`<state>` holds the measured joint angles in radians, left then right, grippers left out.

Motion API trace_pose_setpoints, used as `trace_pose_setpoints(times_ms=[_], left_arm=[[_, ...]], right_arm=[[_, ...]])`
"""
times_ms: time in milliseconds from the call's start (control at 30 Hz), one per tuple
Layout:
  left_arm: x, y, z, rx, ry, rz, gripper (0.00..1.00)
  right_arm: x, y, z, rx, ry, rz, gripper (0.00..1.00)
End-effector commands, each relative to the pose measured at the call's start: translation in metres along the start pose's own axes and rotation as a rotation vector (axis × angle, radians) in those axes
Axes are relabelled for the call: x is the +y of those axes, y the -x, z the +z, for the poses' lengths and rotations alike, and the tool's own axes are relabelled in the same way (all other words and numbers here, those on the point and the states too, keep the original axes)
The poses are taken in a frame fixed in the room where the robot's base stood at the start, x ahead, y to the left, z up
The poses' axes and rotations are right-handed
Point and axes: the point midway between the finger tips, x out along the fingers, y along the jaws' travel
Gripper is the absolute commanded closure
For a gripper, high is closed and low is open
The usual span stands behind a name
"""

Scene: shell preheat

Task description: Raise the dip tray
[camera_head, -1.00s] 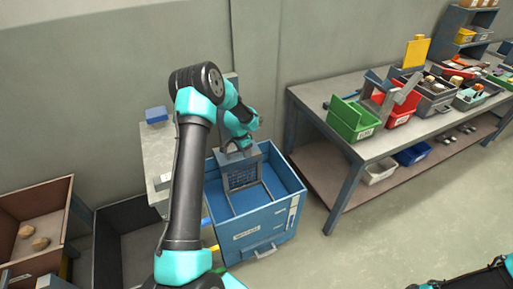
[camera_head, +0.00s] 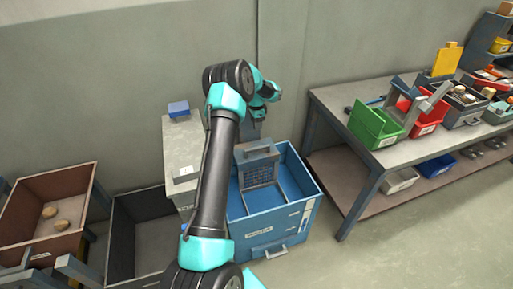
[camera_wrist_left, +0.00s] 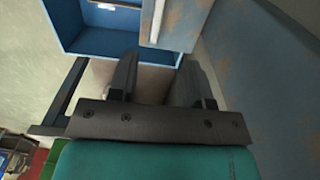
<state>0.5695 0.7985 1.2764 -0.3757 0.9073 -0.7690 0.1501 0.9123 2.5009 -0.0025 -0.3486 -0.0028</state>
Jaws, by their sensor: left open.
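The dip tray (camera_head: 258,172) is a grey frame with dark mesh and a handle on top. It stands inside an open blue tank (camera_head: 272,225) in the head view, its upper part above the tank's near rim and its legs reaching down inside. My left gripper (camera_head: 250,128) is behind and above the tray in the head view, partly hidden by my own arm. In the left wrist view the two dark fingers of my left gripper (camera_wrist_left: 153,72) are apart with nothing between them. A blue box-like wall (camera_wrist_left: 85,42) shows beyond them. My right gripper is out of view.
A pale cabinet (camera_head: 180,150) with a blue block (camera_head: 178,109) on it stands left of the tank. A dark bin (camera_head: 122,245) and a brown bin (camera_head: 78,190) are further left. A workbench (camera_head: 335,108) with bins is right; the floor between is clear.

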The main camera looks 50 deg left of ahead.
Motion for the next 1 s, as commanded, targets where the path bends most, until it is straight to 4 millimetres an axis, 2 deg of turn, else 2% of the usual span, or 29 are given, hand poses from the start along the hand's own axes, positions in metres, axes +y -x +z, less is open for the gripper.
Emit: trace_pose_setpoints(times_ms=[700,900,1000], left_arm=[[0.001,-0.12,0.0,-0.001,0.001,0.003,0.55],[0.001,-0.148,0.0,-0.001,0.001,0.002,0.55],[0.0,-0.155,0.0,0.0,0.001,0.001,0.55]], right_arm=[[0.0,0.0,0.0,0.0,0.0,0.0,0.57],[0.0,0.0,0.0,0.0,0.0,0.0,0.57],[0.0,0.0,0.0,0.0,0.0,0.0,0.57]])
